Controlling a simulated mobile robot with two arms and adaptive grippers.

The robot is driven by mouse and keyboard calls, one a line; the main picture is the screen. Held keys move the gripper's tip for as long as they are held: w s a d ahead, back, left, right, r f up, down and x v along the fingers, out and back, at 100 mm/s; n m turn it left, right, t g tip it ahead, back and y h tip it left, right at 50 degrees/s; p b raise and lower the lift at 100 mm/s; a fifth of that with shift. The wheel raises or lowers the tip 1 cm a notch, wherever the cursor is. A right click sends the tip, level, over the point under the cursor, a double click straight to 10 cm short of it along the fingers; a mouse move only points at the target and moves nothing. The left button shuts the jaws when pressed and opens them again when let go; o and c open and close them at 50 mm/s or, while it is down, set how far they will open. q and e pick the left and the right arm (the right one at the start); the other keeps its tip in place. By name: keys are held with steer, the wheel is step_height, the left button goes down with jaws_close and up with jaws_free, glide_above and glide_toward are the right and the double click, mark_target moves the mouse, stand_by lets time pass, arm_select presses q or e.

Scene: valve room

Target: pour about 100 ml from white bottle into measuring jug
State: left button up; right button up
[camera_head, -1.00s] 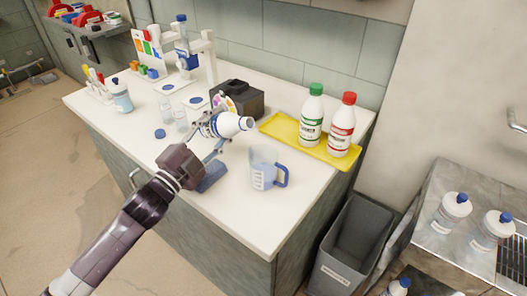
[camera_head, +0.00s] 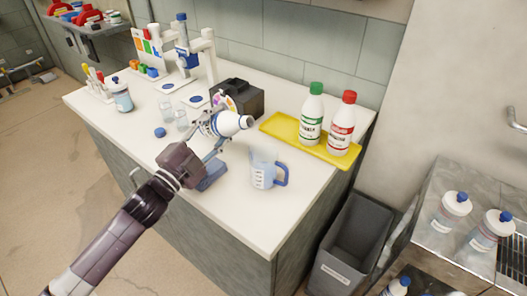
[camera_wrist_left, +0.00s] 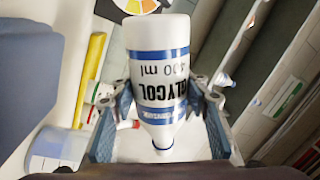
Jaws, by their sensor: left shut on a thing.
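My left gripper (camera_head: 214,130) is shut around the middle of the white bottle (camera_head: 228,123). The bottle is tipped nearly onto its side above the counter, its mouth to the right. In the left wrist view the bottle (camera_wrist_left: 158,75) shows a blue-banded "GLYCOL" label between the two fingers (camera_wrist_left: 160,115). The clear measuring jug (camera_head: 262,170) with a blue handle stands upright on the counter, below and right of the mouth. The jug also shows at the lower left of the wrist view (camera_wrist_left: 55,150). I see no stream; the jug's liquid level is unclear. My right gripper is not in view.
A yellow tray (camera_head: 283,127) behind the jug holds a green-capped bottle (camera_head: 312,118) and a red-capped bottle (camera_head: 341,127). A black box (camera_head: 240,98) stands behind the gripper. A blue cap (camera_head: 160,132) and small beakers (camera_head: 180,119) are left. A grey bin (camera_head: 352,245) stands by the counter.

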mark_target(221, 128)
arm_select(q)
steer(key=shift+r, duration=0.1)
stand_by(0.5)
steer(key=shift+s+d+r+n+p, duration=0.1)
steer(key=shift+d+r+n+p, duration=0.1)
steer(key=shift+n+p, duration=0.35)
steer(key=n+p, duration=0.1)
steer(key=p, duration=0.1)
steer(key=s+d+r+n+p, duration=0.1)
steer(key=n+p, duration=0.1)
steer(key=n+y+p, duration=0.1)
steer(key=n+p, duration=0.1)
steer(key=shift+s+d+r, duration=0.2)
steer(key=shift+s+d, duration=0.05)
steer(key=shift+d, duration=0.15)
steer(key=n+y+p, duration=0.1)
steer(key=n+p, duration=0.3)
steer(key=p, duration=0.1)
steer(key=shift+n, duration=0.25)
steer(key=shift+n+p, duration=0.35)
steer(key=shift+n, duration=0.05)
steer(key=shift+s+d+f+n+g, duration=0.15)
steer(key=shift+f+n+g, duration=0.25)
steer(key=shift+f+n, duration=0.8)
